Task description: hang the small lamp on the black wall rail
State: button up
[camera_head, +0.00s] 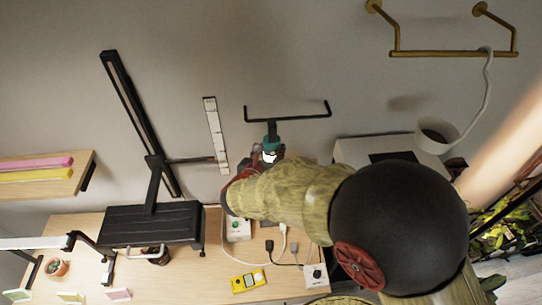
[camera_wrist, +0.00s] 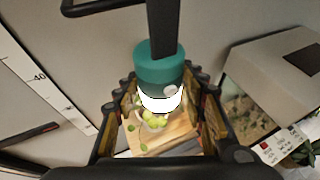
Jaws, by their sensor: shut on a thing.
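The small lamp (camera_head: 270,142) has a teal body, a glowing white lower end and a black upper part. It also shows in the wrist view (camera_wrist: 160,66), upright between the fingers. My gripper (camera_wrist: 160,105) is shut on the lamp; in the head view it (camera_head: 266,160) is partly hidden behind my arm. The black wall rail (camera_head: 308,117) is a bar with upturned ends, just above the lamp. Its bent left end (camera_wrist: 95,7) shows at the top of the wrist view. The lamp's black part reaches up to the bar in the picture; I cannot tell whether it is hooked over it.
A white ruler strip (camera_head: 215,135) and a tall black stand (camera_head: 150,210) are left of the lamp. A pale box (camera_head: 350,150) is to the right. A brass rail (camera_head: 450,53) with a white cord is at upper right. The wooden table (camera_head: 190,270) below holds chargers and a yellow device (camera_head: 248,281).

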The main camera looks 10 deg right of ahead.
jog(key=shift+w+f+b, duration=0.2)
jog(key=shift+w, duration=0.6)
jog(key=shift+w+f+b, duration=0.15)
jog(key=shift+w+f, duration=0.1)
jog(key=shift+w, duration=0.6)
jog(key=shift+w+f+b, duration=0.2)
jog(key=shift+w, duration=0.6)
jog(key=shift+f+b, duration=0.3)
jog(key=shift+b, duration=0.1)
jog(key=o, duration=1.4)
jog(key=shift+c, duration=0.2)
jog(key=v, duration=1.2)
